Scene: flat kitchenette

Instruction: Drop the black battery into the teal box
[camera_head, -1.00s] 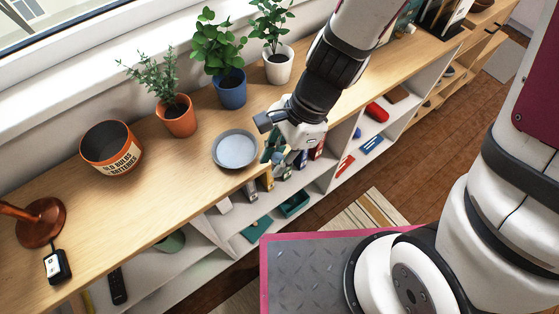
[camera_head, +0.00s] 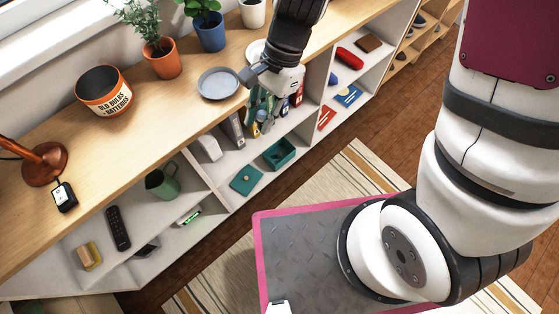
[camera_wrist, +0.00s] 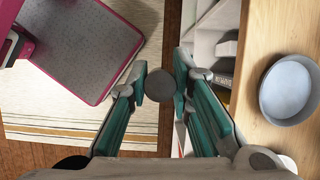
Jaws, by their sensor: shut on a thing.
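My gripper (camera_wrist: 160,84) is shut on the black battery (camera_wrist: 160,81), whose dark round end shows between the fingertips in the wrist view. In the head view my gripper (camera_head: 261,110) hangs in front of the counter's edge, right of the grey dish; the battery is too small to make out there. The open teal box (camera_head: 280,153) stands on a lower shelf, below and slightly right of my gripper and apart from it. The box is not clearly visible in the wrist view.
A teal flat piece (camera_head: 246,180) lies left of the box. The grey dish (camera_head: 218,83), an orange "old bulbs batteries" pot (camera_head: 104,92) and potted plants stand on the counter (camera_head: 150,116).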

